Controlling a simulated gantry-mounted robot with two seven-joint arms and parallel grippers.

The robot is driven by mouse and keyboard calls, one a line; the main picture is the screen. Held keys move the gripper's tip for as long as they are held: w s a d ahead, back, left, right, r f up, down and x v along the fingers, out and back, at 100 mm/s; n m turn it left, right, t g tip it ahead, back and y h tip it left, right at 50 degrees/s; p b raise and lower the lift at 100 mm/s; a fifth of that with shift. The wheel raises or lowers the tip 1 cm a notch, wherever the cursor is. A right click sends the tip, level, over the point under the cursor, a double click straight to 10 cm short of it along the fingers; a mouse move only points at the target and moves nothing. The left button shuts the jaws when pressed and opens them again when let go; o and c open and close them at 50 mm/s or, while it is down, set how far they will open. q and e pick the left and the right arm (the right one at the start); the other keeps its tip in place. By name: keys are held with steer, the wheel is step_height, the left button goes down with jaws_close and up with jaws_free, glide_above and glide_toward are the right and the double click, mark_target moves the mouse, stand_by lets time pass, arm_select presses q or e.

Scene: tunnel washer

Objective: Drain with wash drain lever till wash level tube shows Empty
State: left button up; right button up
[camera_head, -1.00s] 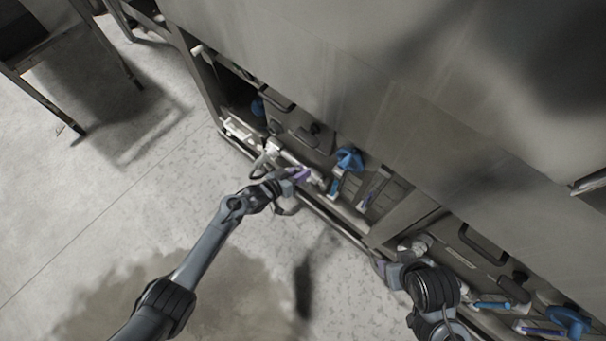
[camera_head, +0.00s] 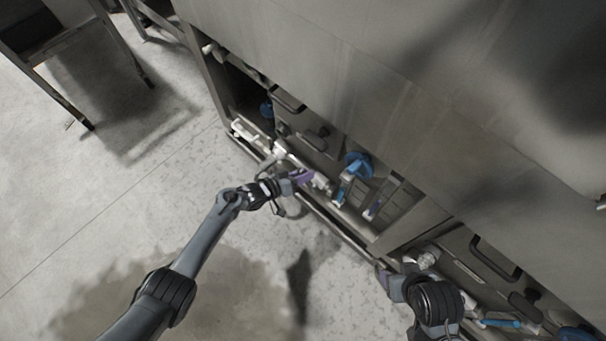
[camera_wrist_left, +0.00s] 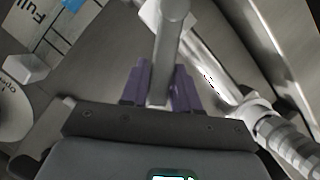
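In the left wrist view a pale grey round bar, which looks like the drain lever (camera_wrist_left: 172,35), runs between the two purple fingers of my left gripper (camera_wrist_left: 161,88). The fingers sit close on both sides of the bar and appear shut on it. In the head view this gripper (camera_head: 303,176) is low at the machine front, by white pipes. A panel marked "Full" (camera_wrist_left: 25,12) with a blue block (camera_wrist_left: 72,4) shows at the wrist view's top left; the level reading cannot be made out. My right gripper (camera_head: 384,276) is near the lower right panel; its fingers are unclear.
A white disc marked "open" (camera_wrist_left: 10,108) is left of the fingers. A blue valve (camera_head: 358,164) is right of my left gripper. A ribbed hose fitting (camera_wrist_left: 285,140) is at the wrist view's right.

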arm_select(q)
steer(key=shift+o, duration=1.4)
steer(key=p+v, duration=0.6)
steer(key=v, duration=0.5)
steer(key=shift+p, duration=0.35)
steer(key=shift+d, duration=0.1)
